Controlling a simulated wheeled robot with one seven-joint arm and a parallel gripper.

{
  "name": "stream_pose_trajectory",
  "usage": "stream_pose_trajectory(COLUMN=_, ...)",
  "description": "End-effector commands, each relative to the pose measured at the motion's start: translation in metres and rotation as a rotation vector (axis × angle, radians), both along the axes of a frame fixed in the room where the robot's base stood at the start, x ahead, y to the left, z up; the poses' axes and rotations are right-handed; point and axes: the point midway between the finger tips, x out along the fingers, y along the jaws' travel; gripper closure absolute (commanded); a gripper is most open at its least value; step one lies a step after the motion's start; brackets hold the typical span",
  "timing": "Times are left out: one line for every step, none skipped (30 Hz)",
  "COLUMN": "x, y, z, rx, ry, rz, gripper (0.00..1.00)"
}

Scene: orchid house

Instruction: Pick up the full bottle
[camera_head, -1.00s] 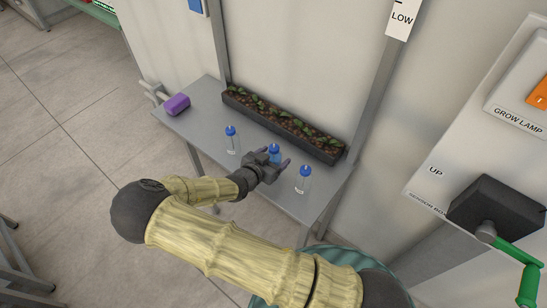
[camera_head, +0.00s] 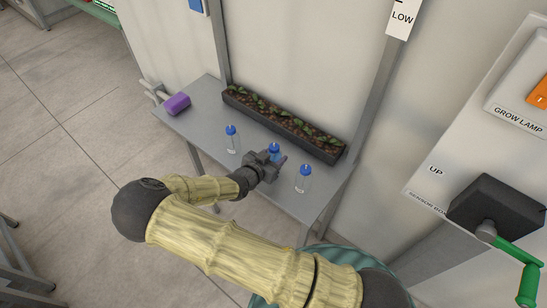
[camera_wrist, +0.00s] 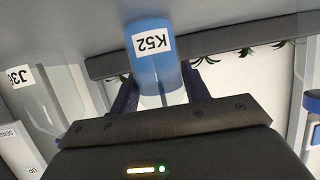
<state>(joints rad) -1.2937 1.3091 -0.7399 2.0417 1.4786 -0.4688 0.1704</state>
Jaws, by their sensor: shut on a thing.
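Three bottles with blue caps stand on a narrow grey table (camera_head: 200,122). The middle bottle (camera_head: 274,149) is mostly hidden behind my gripper (camera_head: 272,161). In the wrist view it is filled with blue and labelled K52 (camera_wrist: 152,50), between the two fingers of my gripper (camera_wrist: 160,92). My gripper is shut on this blue bottle, which appears to be still at the table top. The left bottle (camera_head: 232,140) and the right bottle (camera_head: 303,180) look clear and mostly empty. A clear bottle with a partly cut-off label (camera_wrist: 35,100) shows at the left of the wrist view.
A long dark planter (camera_head: 285,127) with seedlings lies along the table's back edge, close behind the bottles. A wall panel with a green crank (camera_head: 528,285) stands at the right.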

Motion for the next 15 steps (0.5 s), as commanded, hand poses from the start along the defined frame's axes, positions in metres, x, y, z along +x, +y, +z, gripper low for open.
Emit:
stream_pose_trajectory(x=0.0, y=0.0, z=0.001, rx=0.0, ry=-0.001, rz=0.0, gripper=0.8)
stream_pose_trajectory(x=0.0, y=0.0, z=0.001, rx=0.0, ry=-0.001, rz=0.0, gripper=0.8)
stream_pose_trajectory(x=0.0, y=0.0, z=0.002, rx=0.0, ry=-0.001, rz=0.0, gripper=0.8)
stream_pose_trajectory(x=0.0, y=0.0, z=0.003, rx=0.001, ry=-0.002, rz=-0.001, gripper=0.8)
stream_pose_trajectory(x=0.0, y=0.0, z=0.004, rx=0.001, ry=-0.002, rz=-0.001, gripper=0.8)
stream_pose_trajectory(x=0.0, y=0.0, z=0.007, rx=0.002, ry=-0.002, rz=-0.001, gripper=0.8)
stream_pose_trajectory(x=0.0, y=0.0, z=0.009, rx=0.002, ry=-0.002, rz=-0.001, gripper=0.8)
stream_pose_trajectory(x=0.0, y=0.0, z=0.012, rx=0.002, ry=-0.002, rz=-0.001, gripper=0.8)
stream_pose_trajectory(x=0.0, y=0.0, z=0.017, rx=0.002, ry=-0.002, rz=-0.001, gripper=0.8)
stream_pose_trajectory(x=0.0, y=0.0, z=0.02, rx=0.003, ry=-0.002, rz=-0.002, gripper=0.8)
stream_pose_trajectory(x=0.0, y=0.0, z=0.024, rx=0.004, ry=-0.003, rz=-0.002, gripper=0.8)
stream_pose_trajectory(x=0.0, y=0.0, z=0.031, rx=0.004, ry=-0.003, rz=-0.001, gripper=0.8)
stream_pose_trajectory(x=0.0, y=0.001, z=0.036, rx=0.005, ry=-0.002, rz=-0.001, gripper=0.8)
stream_pose_trajectory(x=0.0, y=0.0, z=0.041, rx=0.005, ry=-0.002, rz=-0.001, gripper=0.8)
stream_pose_trajectory(x=0.0, y=0.0, z=0.048, rx=0.005, ry=-0.002, rz=-0.001, gripper=0.8)
